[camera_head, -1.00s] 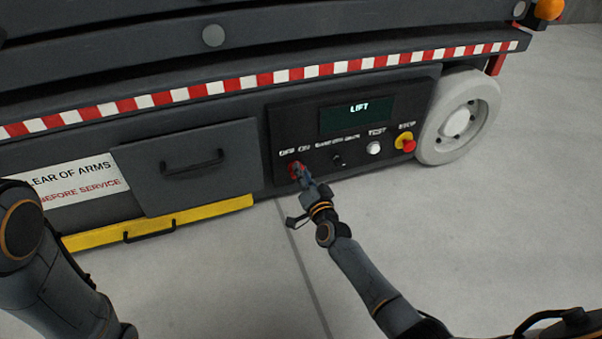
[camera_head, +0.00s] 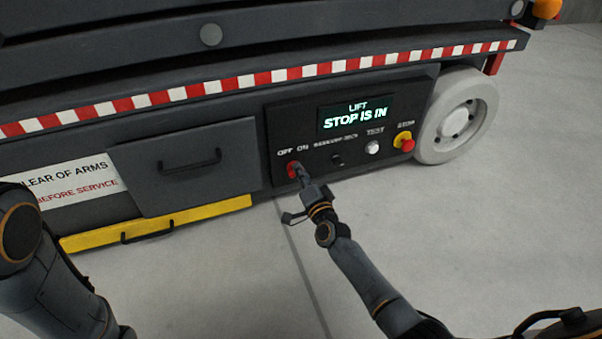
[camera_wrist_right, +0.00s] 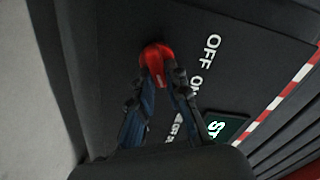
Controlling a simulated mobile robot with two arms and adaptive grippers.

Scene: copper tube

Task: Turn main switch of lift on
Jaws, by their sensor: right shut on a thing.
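The red main switch (camera_head: 292,170) sits under the OFF and ON labels at the left of the lift's dark control panel (camera_head: 290,125). My right gripper (camera_head: 301,173) is at the switch. In the right wrist view the fingers of my right gripper (camera_wrist_right: 157,80) are shut on the red switch handle (camera_wrist_right: 156,58). The display (camera_head: 355,116) is lit and reads LIFT, STOP IS IN. In the head view my gripper partly hides the switch. My left arm shows at the left edge, but its gripper is out of view.
Right of the switch are a black selector (camera_head: 337,160), a white TEST button (camera_head: 372,147) and a red stop button (camera_head: 408,145) on a yellow base. A drawer with a handle (camera_head: 190,162) and a yellow step (camera_head: 150,223) lie left. A wheel (camera_head: 457,120) stands right.

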